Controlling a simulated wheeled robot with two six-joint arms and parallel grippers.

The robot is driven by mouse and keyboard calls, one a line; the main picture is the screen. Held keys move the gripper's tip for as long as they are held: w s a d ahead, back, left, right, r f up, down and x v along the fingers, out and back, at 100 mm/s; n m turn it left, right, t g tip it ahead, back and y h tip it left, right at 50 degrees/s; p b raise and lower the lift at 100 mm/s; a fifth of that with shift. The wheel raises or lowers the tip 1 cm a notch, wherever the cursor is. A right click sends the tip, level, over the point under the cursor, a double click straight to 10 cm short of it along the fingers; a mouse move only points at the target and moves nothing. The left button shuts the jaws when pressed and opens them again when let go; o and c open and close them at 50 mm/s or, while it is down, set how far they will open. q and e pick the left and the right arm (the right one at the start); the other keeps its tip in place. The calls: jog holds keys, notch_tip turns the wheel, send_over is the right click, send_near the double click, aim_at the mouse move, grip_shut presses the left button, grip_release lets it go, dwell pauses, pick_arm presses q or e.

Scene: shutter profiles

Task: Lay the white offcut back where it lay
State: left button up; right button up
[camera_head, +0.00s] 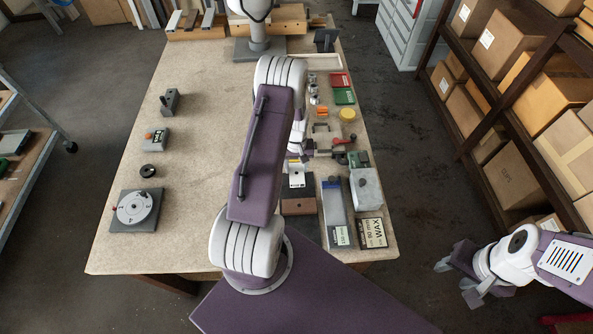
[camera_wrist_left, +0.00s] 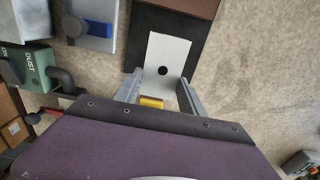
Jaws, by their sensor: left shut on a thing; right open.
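The white offcut (camera_wrist_left: 168,52) is a flat pale piece with a black round spot. My left gripper (camera_wrist_left: 160,84) is shut on its near end, one finger at each side. The offcut is over a dark pad (camera_wrist_left: 203,45) beside a brown block (camera_wrist_left: 180,8); I cannot tell whether it touches the pad. In the head view the offcut (camera_head: 297,180) shows just in front of my left gripper (camera_head: 297,160), which my arm partly hides. A small yellow piece (camera_wrist_left: 151,102) shows between the fingers. My right gripper (camera_head: 461,273) is open and empty, off the table's right side.
A grey tray with a blue block (camera_head: 334,197), a WAX box (camera_head: 371,232) and a green DUST unit (camera_wrist_left: 33,66) stand close by. Small parts line the table's right side. A dial (camera_head: 136,208) stands at the left. The table's left middle (camera_head: 205,180) is bare.

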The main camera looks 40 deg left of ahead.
aim_at(297, 169)
pick_arm(q)
jog(key=shift+d+f, duration=0.15)
jog(key=shift+f, duration=0.1)
notch_tip(297, 169, down, 3)
jog(key=shift+r+p, duration=0.15)
jog(key=shift+p, duration=0.6)
jog(key=shift+f, duration=0.4)
jog(key=shift+f+b, duration=0.2)
jog(key=shift+b, duration=0.15)
jog(key=o, duration=1.3)
jog(key=shift+r, duration=0.1)
jog(key=shift+o, duration=0.2)
